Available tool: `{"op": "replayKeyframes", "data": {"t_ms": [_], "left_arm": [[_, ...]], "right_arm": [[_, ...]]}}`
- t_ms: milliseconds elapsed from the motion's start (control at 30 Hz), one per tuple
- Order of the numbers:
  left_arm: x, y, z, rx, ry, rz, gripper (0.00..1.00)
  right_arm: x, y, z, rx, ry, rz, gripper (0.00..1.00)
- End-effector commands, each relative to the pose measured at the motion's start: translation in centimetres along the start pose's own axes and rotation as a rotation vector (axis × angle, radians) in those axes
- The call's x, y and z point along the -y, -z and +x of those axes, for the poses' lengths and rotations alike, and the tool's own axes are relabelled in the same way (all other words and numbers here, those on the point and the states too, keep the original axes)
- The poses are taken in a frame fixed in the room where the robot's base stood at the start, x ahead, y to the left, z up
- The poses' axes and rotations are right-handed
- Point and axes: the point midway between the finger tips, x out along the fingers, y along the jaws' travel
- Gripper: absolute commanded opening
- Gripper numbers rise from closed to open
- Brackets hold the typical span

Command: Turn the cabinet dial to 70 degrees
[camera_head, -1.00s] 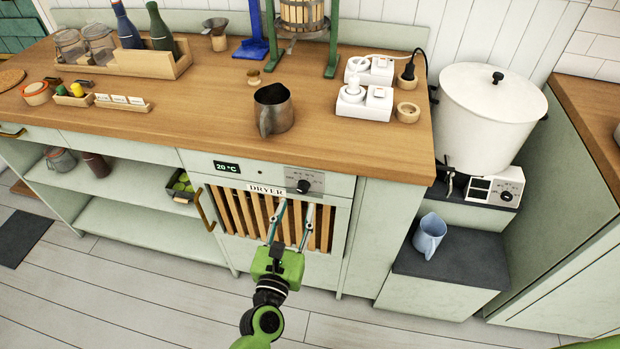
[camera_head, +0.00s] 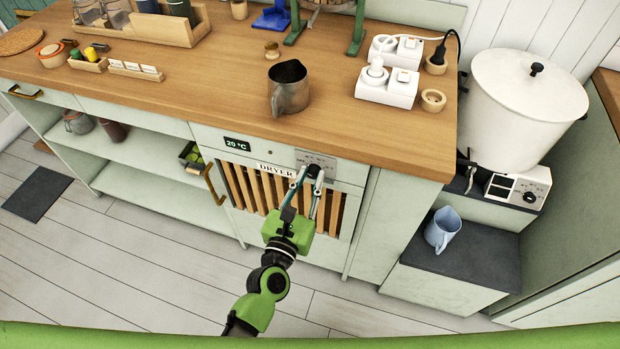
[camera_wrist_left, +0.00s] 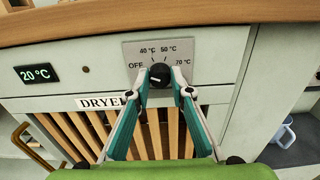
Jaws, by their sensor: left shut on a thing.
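The cabinet dial (camera_wrist_left: 159,74) is a black knob with a white mark on a grey plate. The plate (camera_wrist_left: 155,52) reads OFF, 40, 50 and 70 °C. The white mark points up and slightly right, between 40 and 50 as far as I can tell. In the head view the dial (camera_head: 313,171) is partly behind my left gripper (camera_head: 312,178). My left gripper (camera_wrist_left: 160,88) has its two fingertips on either side of the knob and is shut on it. My right gripper is not in view.
The dryer display (camera_wrist_left: 38,73) reads 20 °C. A slatted door (camera_head: 250,188) with a brass handle (camera_head: 213,184) lies below. The wooden worktop (camera_head: 220,92) overhangs the dial, with a metal jug (camera_head: 289,90) on it. A blue jug (camera_head: 441,228) stands at right.

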Motion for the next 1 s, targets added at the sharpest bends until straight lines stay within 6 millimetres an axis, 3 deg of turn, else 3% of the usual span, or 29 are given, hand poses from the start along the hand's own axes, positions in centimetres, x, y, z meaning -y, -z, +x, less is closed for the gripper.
{"op": "replayKeyframes", "data": {"t_ms": [467, 1000], "left_arm": [[0.0, -0.1, 0.1, 0.001, -0.001, 0.132, 0.0], [0.2, -0.2, 0.1, 0.002, 0.0, 0.623, 0.0]], "right_arm": [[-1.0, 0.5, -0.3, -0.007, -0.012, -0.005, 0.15], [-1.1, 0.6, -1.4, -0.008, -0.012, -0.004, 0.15]]}}
